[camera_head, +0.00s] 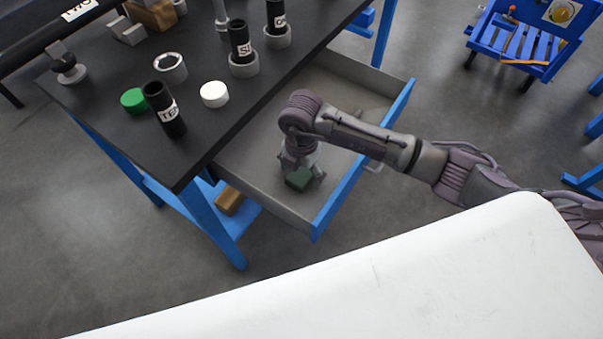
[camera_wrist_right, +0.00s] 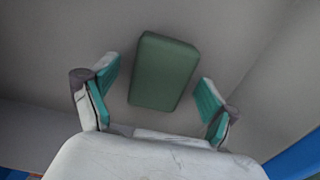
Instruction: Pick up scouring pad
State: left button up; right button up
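The scouring pad is a green block (camera_head: 299,179) lying on the floor of the open drawer (camera_head: 240,172), near its front left corner. It also shows in the right wrist view (camera_wrist_right: 164,71), just ahead of and partly between the fingertips. My right gripper (camera_head: 301,172) points down into the drawer, right above the pad. In the right wrist view the gripper (camera_wrist_right: 158,88) is open, with a teal-padded finger on each side of the pad and a gap to each. My left gripper is not in view.
The blue drawer front (camera_head: 345,190) and grey side walls surround the gripper. The black tabletop (camera_head: 110,90) above the drawer holds a green cap (camera_head: 134,100), a white cap (camera_head: 214,94) and several black cylinders. A blue chair-like stand (camera_head: 508,45) is at the upper right.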

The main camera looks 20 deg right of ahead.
aim_at(302, 173)
jog(key=c, duration=1.2)
notch_tip(302, 173, up, 10)
jog(key=shift+r, duration=0.1)
